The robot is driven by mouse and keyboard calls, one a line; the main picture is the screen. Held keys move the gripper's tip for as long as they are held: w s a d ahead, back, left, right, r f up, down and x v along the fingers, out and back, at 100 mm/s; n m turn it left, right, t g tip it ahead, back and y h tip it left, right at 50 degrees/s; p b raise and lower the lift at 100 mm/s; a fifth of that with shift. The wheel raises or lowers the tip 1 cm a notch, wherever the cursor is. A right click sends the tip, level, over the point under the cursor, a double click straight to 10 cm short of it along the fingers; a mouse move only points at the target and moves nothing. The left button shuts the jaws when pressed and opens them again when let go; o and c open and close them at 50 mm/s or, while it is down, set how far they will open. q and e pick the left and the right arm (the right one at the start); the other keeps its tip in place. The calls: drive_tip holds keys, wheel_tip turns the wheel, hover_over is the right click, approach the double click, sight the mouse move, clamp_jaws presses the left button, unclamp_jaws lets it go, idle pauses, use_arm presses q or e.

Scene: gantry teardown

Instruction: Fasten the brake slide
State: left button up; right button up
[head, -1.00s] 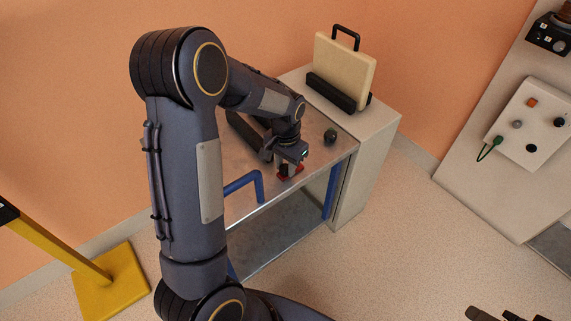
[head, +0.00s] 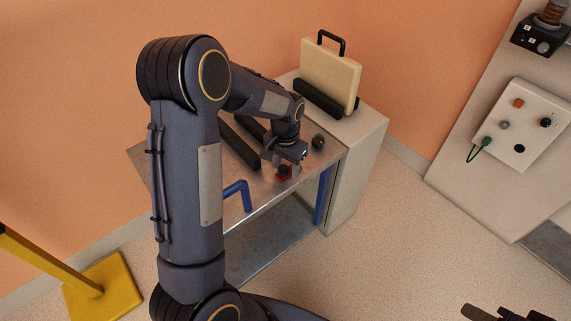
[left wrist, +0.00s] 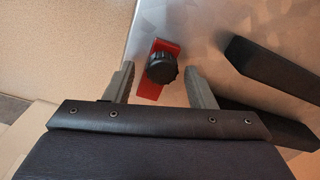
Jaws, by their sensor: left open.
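The brake slide is a small red plate (left wrist: 152,88) on the metal cart top, with a black ribbed knob (left wrist: 162,67) on it. In the left wrist view the knob lies between and just beyond the two fingers of my left gripper (left wrist: 158,85), which is open, with a gap on both sides. In the head view the gripper (head: 283,163) is just above the red plate (head: 284,176), near the cart's front edge, and partly hides it. My right gripper is not clearly seen; only dark parts show at the lower right edge of the head view.
The metal cart (head: 262,193) has a blue handle (head: 237,190) and black bars (head: 238,142) on top. A cream case (head: 330,75) stands on the cabinet behind. A wall panel (head: 521,125) is at right.

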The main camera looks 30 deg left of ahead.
sight(285, 166)
use_arm(q)
drive_tip(key=shift+r+p, duration=0.6)
drive_tip(key=shift+r, duration=3.3)
drive_tip(key=s+d+r+n+t+h+p, duration=0.1)
drive_tip(key=s+d+r+t+h+p, duration=0.1)
drive_tip(key=s+r+p, duration=0.4)
drive_tip(key=s+d+r+n+t+h+p, duration=0.1)
drive_tip(key=s+r+p, duration=0.5)
drive_tip(key=s+r, duration=0.8)
drive_tip(key=s+d+n+t, duration=0.1)
drive_tip(key=s+d+t, duration=0.1)
drive_tip(key=s+d, duration=0.1)
drive_tip(key=shift+s+d+r+t+h, duration=0.2)
drive_tip(key=shift+s+r+t+h, duration=0.15)
drive_tip(key=shift+s, duration=0.45)
